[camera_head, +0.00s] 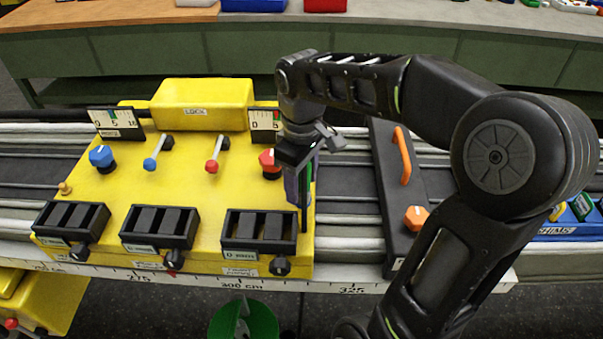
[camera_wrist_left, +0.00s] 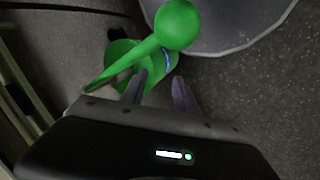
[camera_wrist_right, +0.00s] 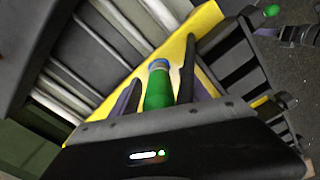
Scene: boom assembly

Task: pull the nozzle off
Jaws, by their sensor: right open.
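A green cylinder with a blue band at its far end, which looks like the nozzle (camera_wrist_right: 158,90), stands at the yellow console's edge in the right wrist view. My right gripper (camera_head: 303,195) points down at the right edge of the yellow console (camera_head: 200,200). Its fingers are open, one on each side of the green cylinder; I cannot tell whether they touch it.
A dark panel with an orange handle (camera_head: 402,155) lies right of the console across the rails. A green round container (camera_head: 244,320) stands below the front edge with the ruler. Knobs and levers crowd the console top. A green ball (camera_wrist_left: 177,24) is near my left fingers.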

